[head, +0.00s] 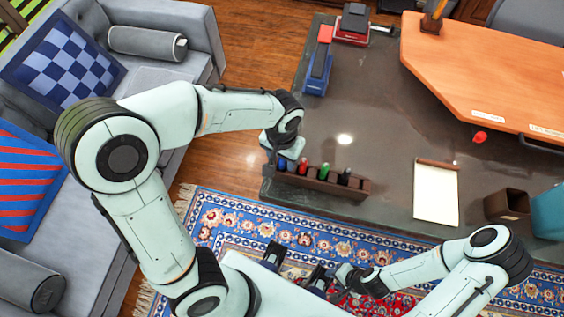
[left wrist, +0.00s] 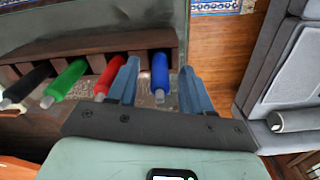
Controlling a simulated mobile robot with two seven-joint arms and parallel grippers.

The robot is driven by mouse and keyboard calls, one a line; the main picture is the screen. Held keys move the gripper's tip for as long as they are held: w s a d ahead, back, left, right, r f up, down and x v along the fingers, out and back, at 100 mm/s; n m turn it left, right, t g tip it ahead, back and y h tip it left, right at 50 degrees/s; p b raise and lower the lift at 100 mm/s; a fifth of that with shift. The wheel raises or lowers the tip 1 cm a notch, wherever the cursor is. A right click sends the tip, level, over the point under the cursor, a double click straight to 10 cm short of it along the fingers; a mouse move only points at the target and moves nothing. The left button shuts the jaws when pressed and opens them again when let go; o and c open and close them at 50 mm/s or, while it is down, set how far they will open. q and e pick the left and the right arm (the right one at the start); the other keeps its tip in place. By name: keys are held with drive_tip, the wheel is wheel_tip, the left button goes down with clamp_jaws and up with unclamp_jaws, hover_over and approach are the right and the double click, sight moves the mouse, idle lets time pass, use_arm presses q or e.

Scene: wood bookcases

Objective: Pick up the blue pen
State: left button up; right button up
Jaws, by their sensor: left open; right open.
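The blue pen (head: 281,164) stands at the left end of a dark wooden pen holder (head: 325,186) on the desk. In the left wrist view the blue pen (left wrist: 160,78) lies between the two spread fingers of my left gripper (left wrist: 159,68), with a gap visible on each side. In the head view my left gripper (head: 277,155) is at the holder's left end, its fingers partly hidden. The red pen (left wrist: 105,78) is just outside one finger. My right gripper (head: 337,286) is low in front of my body, away from the holder; its fingers are hard to make out.
A green pen (head: 324,171) and a black pen (head: 345,176) stand farther right in the holder. A notepad (head: 436,193) and a brown cup (head: 507,205) are on the desk's right. A grey sofa (head: 85,215) is at left.

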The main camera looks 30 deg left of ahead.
use_arm(q)
clamp_jaws()
drive_tip(key=shift+r, duration=0.2)
